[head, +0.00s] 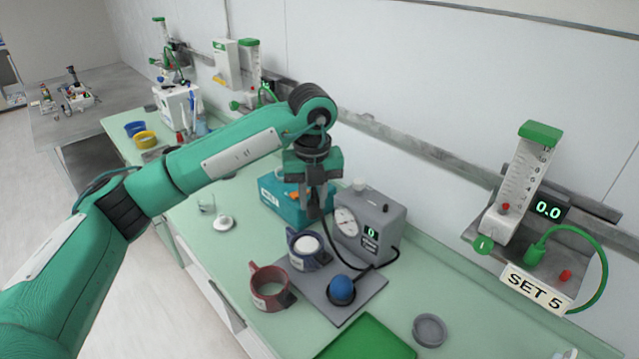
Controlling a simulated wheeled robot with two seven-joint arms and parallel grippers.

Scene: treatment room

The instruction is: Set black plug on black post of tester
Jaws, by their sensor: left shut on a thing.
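The tester is most likely the grey box (372,228) with a round dial and a small green digit display, standing at the back of a grey mat. A white knob (360,184) and a small dark post (386,208) show on its top. My left gripper (317,208) points down just left of the tester's top. It is shut on a small dark thing, likely the black plug, mostly hidden between the fingers. I cannot tell whether it touches the tester. My right gripper is not in view.
Below the gripper stand a dark blue mug (306,252) with white contents and a red mug (271,287). A teal box (283,204) stands behind. A green tray (366,342) and grey dish (430,330) are in front.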

